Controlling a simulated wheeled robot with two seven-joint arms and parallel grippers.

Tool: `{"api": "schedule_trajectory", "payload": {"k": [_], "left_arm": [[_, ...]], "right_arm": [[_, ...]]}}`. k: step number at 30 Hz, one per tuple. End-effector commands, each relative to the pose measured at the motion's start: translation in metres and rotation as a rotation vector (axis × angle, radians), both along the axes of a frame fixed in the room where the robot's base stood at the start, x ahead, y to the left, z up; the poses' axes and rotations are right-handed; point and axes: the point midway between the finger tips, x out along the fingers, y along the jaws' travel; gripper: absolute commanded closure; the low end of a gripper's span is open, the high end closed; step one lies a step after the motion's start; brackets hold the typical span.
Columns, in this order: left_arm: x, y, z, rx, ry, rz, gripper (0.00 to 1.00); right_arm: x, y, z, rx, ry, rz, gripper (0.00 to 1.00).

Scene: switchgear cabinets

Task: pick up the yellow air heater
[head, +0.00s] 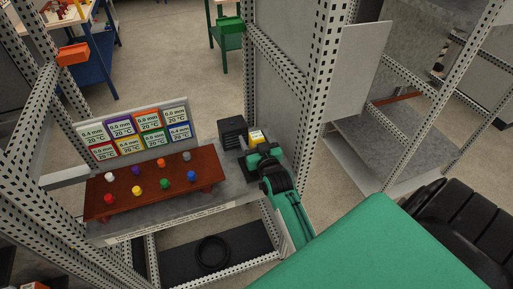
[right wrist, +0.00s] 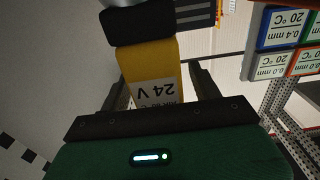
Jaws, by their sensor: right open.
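The yellow air heater (head: 257,135) is a small block with a white label, at the right end of the grey shelf. In the right wrist view the heater (right wrist: 148,62) shows upside down, with "24 V" on its label. My right gripper (head: 258,152) is just in front of it in the head view. In the right wrist view its two dark fingers stand open, one on each side of the heater's label end. I cannot tell whether they touch it. My left gripper is not in view.
A black ribbed box (head: 233,131) stands left of the heater. A red-brown rack (head: 150,181) with coloured pegs and a panel of temperature cards (head: 134,131) fill the shelf to the left. A perforated upright (head: 318,85) stands close on the right.

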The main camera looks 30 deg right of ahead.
Motion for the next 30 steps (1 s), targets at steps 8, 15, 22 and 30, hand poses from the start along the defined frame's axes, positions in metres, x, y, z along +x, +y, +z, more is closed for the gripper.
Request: {"api": "schedule_trajectory", "payload": {"k": [8, 15, 22, 30], "left_arm": [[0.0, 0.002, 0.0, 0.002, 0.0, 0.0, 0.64], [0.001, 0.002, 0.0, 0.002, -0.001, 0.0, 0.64], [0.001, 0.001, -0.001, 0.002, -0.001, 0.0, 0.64], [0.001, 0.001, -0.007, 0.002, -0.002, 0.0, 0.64]], "right_arm": [[0.0, 0.0, 0.0, 0.0, 0.0, 0.0, 0.72], [0.0, 0.0, 0.001, -0.001, -0.003, 0.0, 1.0], [0.0, 0.0, 0.003, -0.001, -0.003, 0.0, 1.0], [0.0, 0.0, 0.029, -0.002, -0.007, 0.0, 1.0]]}}
